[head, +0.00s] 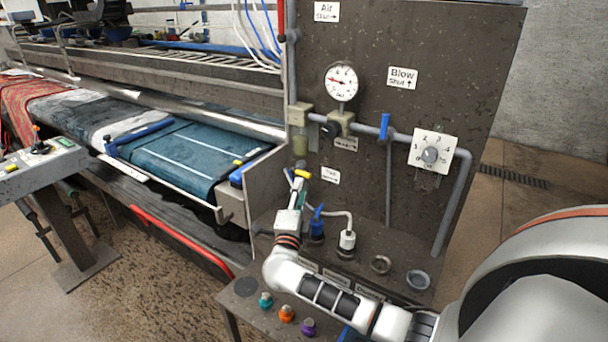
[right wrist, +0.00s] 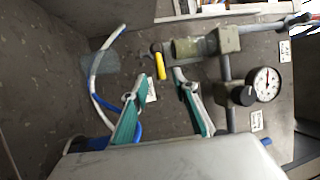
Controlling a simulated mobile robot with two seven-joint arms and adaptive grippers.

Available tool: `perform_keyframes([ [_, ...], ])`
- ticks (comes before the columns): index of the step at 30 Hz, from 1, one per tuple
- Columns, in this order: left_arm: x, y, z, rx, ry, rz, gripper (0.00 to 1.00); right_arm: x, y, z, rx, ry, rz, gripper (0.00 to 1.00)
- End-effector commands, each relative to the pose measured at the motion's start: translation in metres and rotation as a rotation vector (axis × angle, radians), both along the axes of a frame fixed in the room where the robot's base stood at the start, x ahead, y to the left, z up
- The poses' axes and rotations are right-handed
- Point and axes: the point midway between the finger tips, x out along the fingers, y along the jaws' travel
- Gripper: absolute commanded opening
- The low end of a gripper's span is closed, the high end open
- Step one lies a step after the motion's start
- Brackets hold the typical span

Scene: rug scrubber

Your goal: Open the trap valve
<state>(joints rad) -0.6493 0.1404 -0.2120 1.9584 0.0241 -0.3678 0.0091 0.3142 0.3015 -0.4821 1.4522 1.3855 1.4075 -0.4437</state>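The trap valve has a small yellow handle (head: 303,174) on the lower left of the dark panel, below the filter bowl (head: 300,145). A small label (head: 329,176) sits to its right. My right gripper (head: 298,186) is just below the handle, partly covering that area. In the right wrist view, the yellow handle (right wrist: 160,66) is just beyond the gap between the open, teal-padded fingers of the right gripper (right wrist: 156,88). Nothing is between the fingers, and I see no contact with the handle. My left gripper is not in view.
A pressure gauge (head: 341,82), a blue-handled blow valve (head: 384,126) and a dial (head: 431,154) are on the panel. A blue item (head: 317,222) and a white hose end (head: 347,239) stand on the shelf close to the gripper. The conveyor with rugs (head: 185,155) lies left.

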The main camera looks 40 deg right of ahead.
Motion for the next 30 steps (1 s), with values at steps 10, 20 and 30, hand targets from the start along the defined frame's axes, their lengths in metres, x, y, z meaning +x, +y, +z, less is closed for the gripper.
perform_keyframes([
  [10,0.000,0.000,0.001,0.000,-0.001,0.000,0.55,0.030,-0.032,0.008,0.006,-0.001,-0.009,0.28],
  [20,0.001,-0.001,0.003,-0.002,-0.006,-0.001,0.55,0.053,-0.054,0.013,0.008,-0.001,-0.006,0.28],
  [30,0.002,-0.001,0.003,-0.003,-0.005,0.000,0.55,0.054,-0.055,0.013,0.008,0.000,-0.005,0.15],
])
